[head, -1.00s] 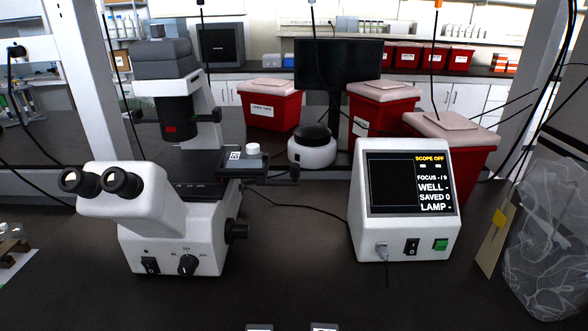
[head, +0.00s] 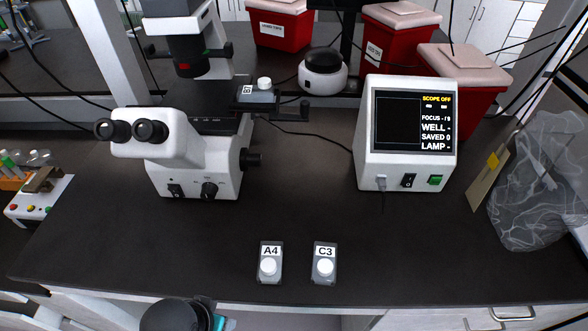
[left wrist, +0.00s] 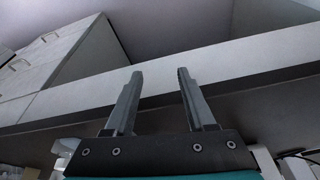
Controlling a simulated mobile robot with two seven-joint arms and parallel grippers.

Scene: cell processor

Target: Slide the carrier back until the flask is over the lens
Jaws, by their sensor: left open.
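The microscope (head: 197,165) stands at the left of the bench. Its dark stage (head: 205,97) lies below the black lamp housing with a red mark (head: 190,58). A flask with a white cap and a small label (head: 258,95) sits at the right end of the stage, to the right of the lamp housing. The carrier is dark and hard to tell from the stage; the lens is hidden. My left gripper (left wrist: 160,74) is open and empty in the left wrist view, below the bench's front edge and away from the microscope. My right gripper is not in view.
Flasks labelled A4 (head: 270,264) and C3 (head: 325,264) lie near the bench's front edge. A control box (head: 405,170) with a screen reading SCOPE OFF stands right of the microscope. A clear bag (head: 540,190) is at the right. The bench between is mostly free.

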